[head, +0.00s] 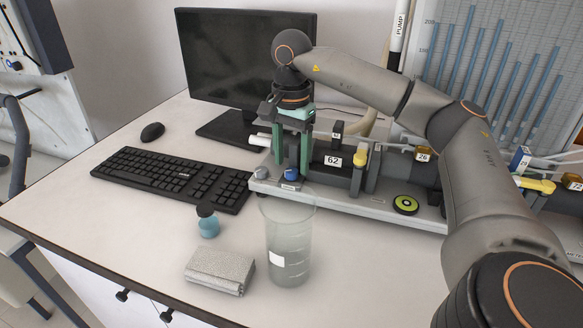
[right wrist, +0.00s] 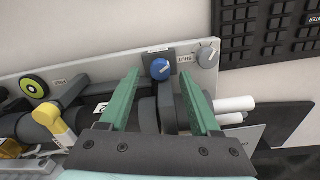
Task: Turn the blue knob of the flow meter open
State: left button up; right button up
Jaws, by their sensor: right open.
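The blue knob (head: 291,173) sits at the left front of the flow meter's grey base plate. In the right wrist view the blue knob (right wrist: 160,68) has a pale pointer mark and lies between and just beyond the fingertips. My right gripper (head: 292,166) points down over the knob with its green fingers open and empty. In the right wrist view my right gripper (right wrist: 160,82) spans the knob with a gap on each side. I cannot tell whether the tips reach down beside it. A grey knob (right wrist: 207,55) is to its right. My left gripper is out of view.
A glass beaker (head: 288,245) stands close in front of the plate. A keyboard (head: 172,178) is at left, a monitor (head: 245,55) behind. A yellow-handled valve (head: 360,160) stands right of the knob.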

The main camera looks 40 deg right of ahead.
jog(key=shift+f, duration=1)
grip_shut()
